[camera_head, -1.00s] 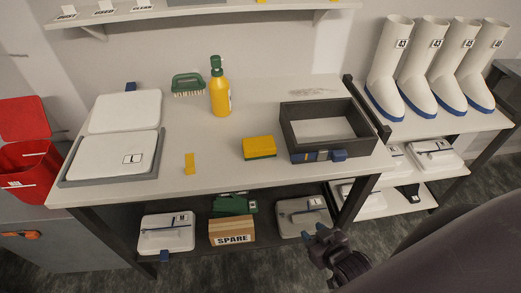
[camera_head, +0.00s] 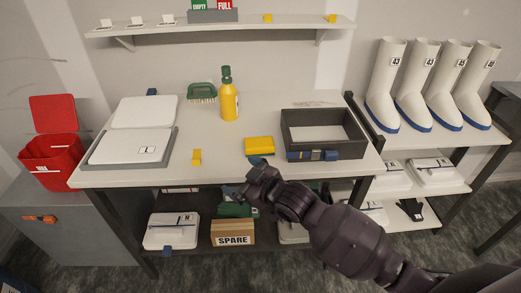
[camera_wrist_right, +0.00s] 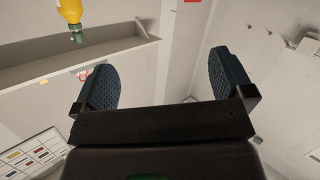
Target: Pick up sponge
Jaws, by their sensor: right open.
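The sponge (camera_head: 259,145) is yellow on top with a green underside. It lies on the white bench top in the head view, left of the grey open tray. My right gripper (camera_head: 243,183) is in front of the bench's front edge, below and slightly left of the sponge, and apart from it. In the right wrist view, the right gripper (camera_wrist_right: 165,85) has its two blue ribbed fingers spread wide with nothing between them. The sponge does not show in the right wrist view. My left gripper is not in view.
The bench top around the sponge is mostly clear.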

